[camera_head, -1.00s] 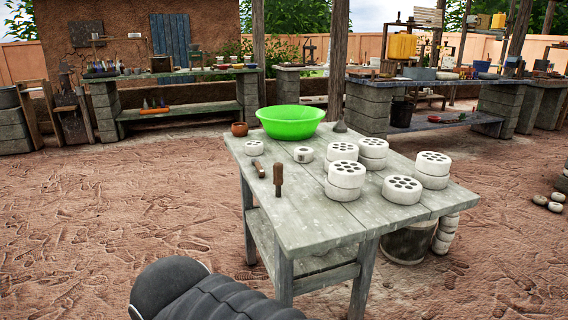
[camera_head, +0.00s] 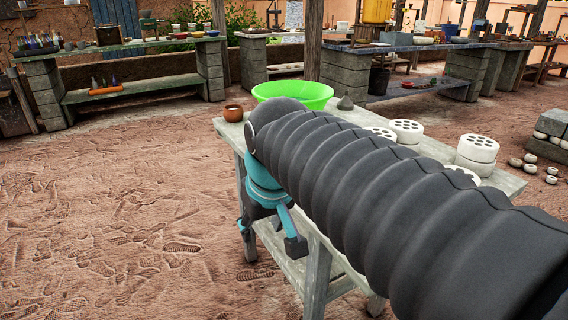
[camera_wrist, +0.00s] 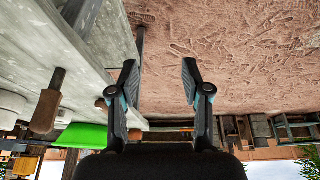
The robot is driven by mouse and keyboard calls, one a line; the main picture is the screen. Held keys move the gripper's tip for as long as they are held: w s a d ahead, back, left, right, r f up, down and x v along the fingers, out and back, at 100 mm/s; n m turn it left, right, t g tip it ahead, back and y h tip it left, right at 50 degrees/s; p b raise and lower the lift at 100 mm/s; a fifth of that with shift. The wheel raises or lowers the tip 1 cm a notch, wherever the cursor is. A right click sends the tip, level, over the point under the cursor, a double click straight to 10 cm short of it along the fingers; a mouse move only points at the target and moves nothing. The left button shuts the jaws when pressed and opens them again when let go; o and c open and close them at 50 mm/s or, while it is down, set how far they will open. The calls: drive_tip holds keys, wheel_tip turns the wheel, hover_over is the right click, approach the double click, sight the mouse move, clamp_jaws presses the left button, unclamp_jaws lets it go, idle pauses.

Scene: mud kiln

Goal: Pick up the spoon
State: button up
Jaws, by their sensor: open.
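I cannot make out a spoon for certain in either view. My gripper (camera_wrist: 160,84) is open and empty in the wrist view, its two fingers apart over the reddish ground beside the table (camera_wrist: 105,35). Whether either is the spoon cannot be told. In the head view my arm covers much of the table (camera_head: 510,183) and hides these tools.
A green basin (camera_head: 293,92) and a small terracotta pot (camera_head: 233,113) stand at the table's far end. White blocks with holes (camera_head: 477,149) stand on the right part. Open dirt ground (camera_head: 110,210) lies left of the table. A workbench (camera_head: 130,48) stands behind.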

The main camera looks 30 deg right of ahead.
drive_tip(key=w+d+r+g+p, duration=0.1)
drive_tip(key=w+d+r, duration=0.35)
drive_tip(key=w, duration=0.25)
drive_tip(key=w+d+r+g, duration=0.2)
drive_tip(key=w+d+r, duration=0.1)
drive_tip(key=w+d, duration=0.3)
drive_tip(key=w+d+r+g+p, duration=0.1)
drive_tip(key=w+d+r, duration=0.3)
drive_tip(key=w, duration=0.4)
drive_tip(key=f+b, duration=0.1)
drive_tip(key=f, duration=0.3)
drive_tip(key=f+b, duration=0.1)
drive_tip(key=f, duration=0.3)
drive_tip(key=shift+w+d+f, duration=0.15)
drive_tip(key=shift+d+f, duration=0.05)
drive_tip(key=shift+f, duration=0.15)
drive_tip(key=shift+w+f+b, duration=0.15)
drive_tip(key=shift+f+b, duration=0.05)
drive_tip(key=shift+f, duration=1.1)
drive_tip(key=shift+w+f+b, duration=0.1)
drive_tip(key=shift+f+b, duration=0.1)
drive_tip(key=shift+f, duration=1.05)
clamp_jaws()
